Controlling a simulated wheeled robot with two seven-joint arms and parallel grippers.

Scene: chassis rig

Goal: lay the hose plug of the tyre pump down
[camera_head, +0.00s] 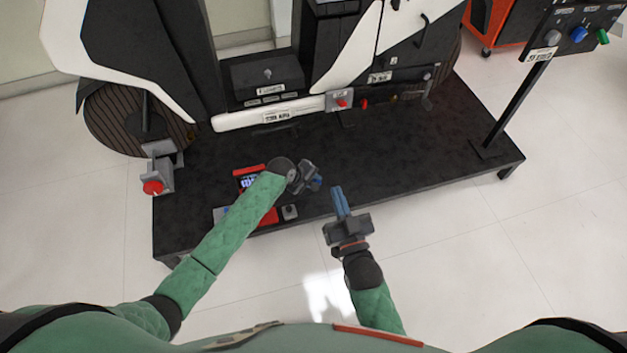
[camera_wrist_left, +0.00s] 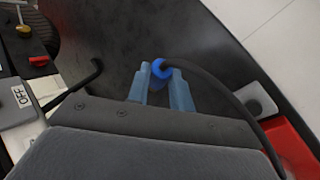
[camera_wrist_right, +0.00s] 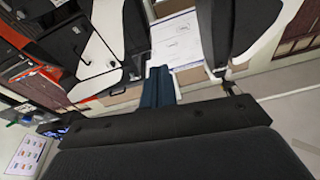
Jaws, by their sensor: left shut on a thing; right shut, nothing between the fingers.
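The blue hose plug (camera_wrist_left: 161,68) sits between the fingertips of my left gripper (camera_wrist_left: 160,78) in the left wrist view. A black hose (camera_wrist_left: 215,82) curves from it to the red tyre pump (camera_wrist_left: 290,145) at lower right. In the head view the pump (camera_head: 268,217), red with a lit display (camera_head: 248,181), lies near the platform's front edge, partly hidden by my left arm. My left gripper (camera_head: 314,182) is above the black platform, right of the pump. My right gripper (camera_head: 339,200) is shut and empty at the platform's front edge; its closed fingers also show in the right wrist view (camera_wrist_right: 158,85).
The black platform (camera_head: 420,165) has bare room right of my left gripper. The white and black chassis body (camera_head: 265,75) stands behind. A red-knobbed bracket (camera_head: 155,185) is at the left corner, and a post (camera_head: 515,105) with coloured knobs stands at right.

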